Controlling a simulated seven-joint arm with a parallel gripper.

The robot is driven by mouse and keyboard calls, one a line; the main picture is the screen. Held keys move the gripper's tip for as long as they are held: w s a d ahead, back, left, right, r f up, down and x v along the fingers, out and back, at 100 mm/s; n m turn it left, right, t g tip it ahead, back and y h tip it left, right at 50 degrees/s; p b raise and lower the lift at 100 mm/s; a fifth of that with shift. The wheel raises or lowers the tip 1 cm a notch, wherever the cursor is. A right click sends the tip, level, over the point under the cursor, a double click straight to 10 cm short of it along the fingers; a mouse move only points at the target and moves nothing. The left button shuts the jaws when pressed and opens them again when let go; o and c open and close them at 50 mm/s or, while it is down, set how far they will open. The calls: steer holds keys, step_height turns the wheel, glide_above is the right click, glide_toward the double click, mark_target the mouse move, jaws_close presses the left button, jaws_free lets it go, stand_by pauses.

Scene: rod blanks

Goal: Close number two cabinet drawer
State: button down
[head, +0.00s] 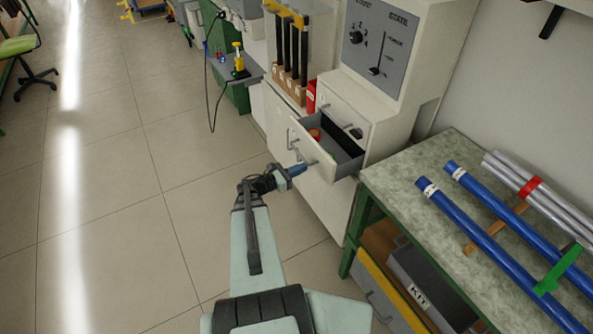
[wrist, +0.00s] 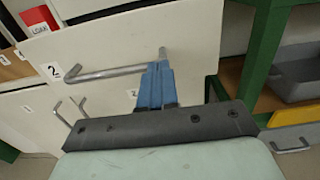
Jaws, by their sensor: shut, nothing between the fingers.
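The number two drawer (head: 321,161) sticks out of the white cabinet, open. In the wrist view its white front (wrist: 112,45) carries a "2" label (wrist: 54,70) and a grey bar handle (wrist: 105,73). My gripper (head: 302,168) is at the drawer front, low by its handle side. In the wrist view the blue fingers of my gripper (wrist: 158,66) are together and empty, at the right end of the handle. The fingertips overlap the handle's end; I cannot tell whether they touch it.
The white cabinet (head: 388,80) has a control panel above the drawer. A workbench (head: 385,187) with blue rods (head: 490,240) stands right, with a grey KIT box (head: 425,285) below. Rods stand in a holder (head: 286,85) behind.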

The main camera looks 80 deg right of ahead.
mark_target(332, 154)
steer(key=x, duration=1.3)
steer(key=shift+w+f, duration=0.1)
steer(key=shift+s+d, duration=0.45)
steer(key=shift+s, duration=0.1)
steer(key=shift+d, duration=0.1)
steer(key=shift+w, duration=0.1)
steer(key=v, duration=1.4)
steer(key=shift+a, duration=0.35)
steer(key=shift+w, duration=0.15)
